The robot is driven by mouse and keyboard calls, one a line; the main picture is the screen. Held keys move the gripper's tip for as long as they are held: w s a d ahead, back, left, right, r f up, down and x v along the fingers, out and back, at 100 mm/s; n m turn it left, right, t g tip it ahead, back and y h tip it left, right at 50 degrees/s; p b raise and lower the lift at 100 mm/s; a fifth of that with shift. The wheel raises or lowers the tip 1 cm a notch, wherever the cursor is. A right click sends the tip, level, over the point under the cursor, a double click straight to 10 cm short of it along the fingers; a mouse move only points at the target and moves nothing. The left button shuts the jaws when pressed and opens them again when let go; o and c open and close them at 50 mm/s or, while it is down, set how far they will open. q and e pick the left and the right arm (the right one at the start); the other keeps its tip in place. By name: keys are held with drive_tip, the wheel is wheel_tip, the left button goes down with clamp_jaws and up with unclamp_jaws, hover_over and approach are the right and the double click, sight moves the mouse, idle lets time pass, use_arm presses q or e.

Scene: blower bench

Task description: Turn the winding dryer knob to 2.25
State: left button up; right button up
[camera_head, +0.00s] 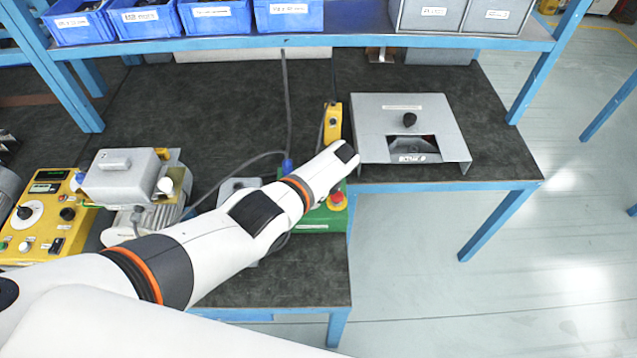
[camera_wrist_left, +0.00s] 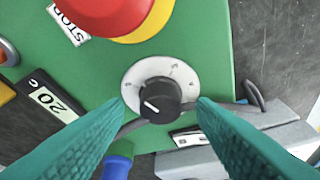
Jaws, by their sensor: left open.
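The green panel box (camera_head: 320,219), which I take to be the winding dryer, is partly hidden by my left arm in the head view. In the left wrist view its green face (camera_wrist_left: 205,45) carries a black knob (camera_wrist_left: 160,98) on a pale round dial (camera_wrist_left: 131,82). A white pointer line shows on the knob's lower left; the dial marks are too small to read surely. My left gripper (camera_wrist_left: 162,103) is open, its teal fingertips on either side of the knob in the picture. I cannot tell whether they touch it. My right gripper is not in view.
A red stop button (camera_wrist_left: 105,12) on a yellow ring is close to the knob; a display (camera_wrist_left: 50,104) reads 20. A grey sloped box (camera_head: 440,115) with a black knob stands right. A yellow control box (camera_head: 45,215) and a motor unit (camera_head: 135,190) are left. Cables run nearby.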

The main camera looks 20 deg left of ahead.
use_arm(q)
drive_tip(key=p+v, duration=0.2)
drive_tip(key=v, duration=0.3)
drive_tip(key=shift+r, duration=0.3)
drive_tip(key=shift+v, duration=2.8)
drive_tip(key=shift+s+d+f, duration=0.1)
